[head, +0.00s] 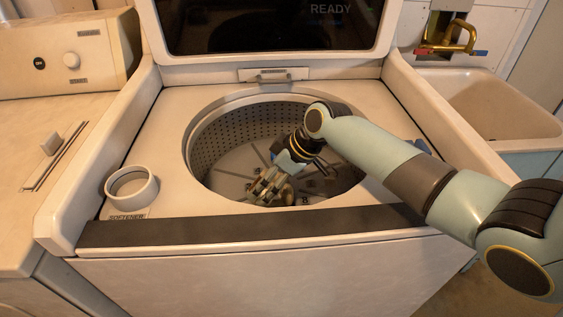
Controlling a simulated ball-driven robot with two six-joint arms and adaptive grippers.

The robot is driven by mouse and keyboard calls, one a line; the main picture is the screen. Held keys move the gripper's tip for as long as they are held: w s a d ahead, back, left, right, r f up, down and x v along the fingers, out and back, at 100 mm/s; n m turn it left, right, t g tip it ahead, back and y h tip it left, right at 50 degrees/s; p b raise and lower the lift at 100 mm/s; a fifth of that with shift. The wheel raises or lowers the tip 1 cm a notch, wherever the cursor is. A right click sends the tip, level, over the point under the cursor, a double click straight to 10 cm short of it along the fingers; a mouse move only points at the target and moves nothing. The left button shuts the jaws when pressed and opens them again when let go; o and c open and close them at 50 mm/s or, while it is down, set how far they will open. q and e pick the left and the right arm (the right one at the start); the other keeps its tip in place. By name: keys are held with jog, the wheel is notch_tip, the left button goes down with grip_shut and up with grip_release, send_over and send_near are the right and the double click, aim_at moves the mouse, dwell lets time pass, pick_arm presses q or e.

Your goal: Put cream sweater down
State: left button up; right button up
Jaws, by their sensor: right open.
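My right arm comes in from the right and reaches down into the open washer drum (215,150). My right gripper (268,190) is open, low inside the drum near its front side. I cannot make out a cream sweater in the drum or in the gripper. The near part of the drum floor is partly hidden by the front rim and by my gripper. My left gripper is not in view.
The washer's raised lid (270,28) stands behind the drum. A softener cup (131,186) sits at the front left of the top. A utility sink (500,105) with a brass faucet (448,38) is at the right. Another machine (55,110) stands at the left.

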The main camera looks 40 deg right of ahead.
jog(key=p+v, duration=0.1)
jog(key=v, duration=0.7)
jog(key=shift+r, duration=0.25)
jog(key=shift+d, duration=0.1)
